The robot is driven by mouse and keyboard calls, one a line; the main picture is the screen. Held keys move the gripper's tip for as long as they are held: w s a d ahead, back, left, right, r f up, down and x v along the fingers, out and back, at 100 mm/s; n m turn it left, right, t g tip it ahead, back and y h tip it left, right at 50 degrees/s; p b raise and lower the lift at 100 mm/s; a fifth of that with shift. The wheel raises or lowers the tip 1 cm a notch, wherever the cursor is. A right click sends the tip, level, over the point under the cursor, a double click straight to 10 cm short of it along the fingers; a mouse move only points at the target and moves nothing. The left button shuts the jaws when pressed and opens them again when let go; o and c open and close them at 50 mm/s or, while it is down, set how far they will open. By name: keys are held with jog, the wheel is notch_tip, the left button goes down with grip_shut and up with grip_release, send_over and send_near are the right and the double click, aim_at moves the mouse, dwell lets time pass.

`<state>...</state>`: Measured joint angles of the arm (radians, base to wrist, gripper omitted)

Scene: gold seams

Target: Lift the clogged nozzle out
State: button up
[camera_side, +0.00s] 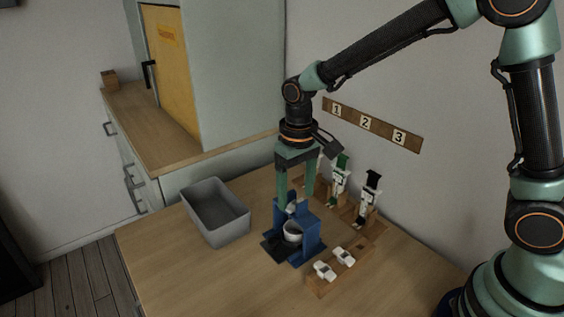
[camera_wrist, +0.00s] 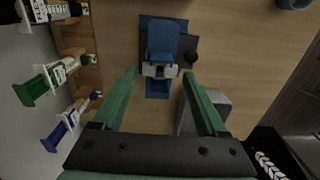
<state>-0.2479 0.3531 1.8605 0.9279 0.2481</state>
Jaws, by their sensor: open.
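A blue stand (camera_side: 309,232) on a dark base stands on the wooden table; it also shows in the wrist view (camera_wrist: 162,45). A small pale nozzle (camera_side: 292,208) sits at the top of the stand; in the wrist view the pale nozzle piece (camera_wrist: 160,71) lies between my fingertips. A white cup (camera_side: 293,231) stands low in the stand. My gripper (camera_side: 295,196) points down over the stand, its green fingers open on either side of the nozzle. In the wrist view a gap shows beside the nozzle at each finger (camera_wrist: 160,73). I cannot tell whether either finger touches.
A grey bin (camera_side: 232,231) stands left of the stand. Two white pieces (camera_side: 334,264) sit on a wooden block at the front. Syringes with green (camera_side: 343,162) and black (camera_side: 373,180) plungers stand in wooden holders behind right; a blue-ended one (camera_wrist: 53,137) shows in the wrist view.

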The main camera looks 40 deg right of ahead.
aim_at(296, 206)
jog(key=shift+f, duration=2)
jog(key=c, duration=0.8)
jog(key=shift+o, duration=0.2)
jog(key=shift+r, duration=4.25)
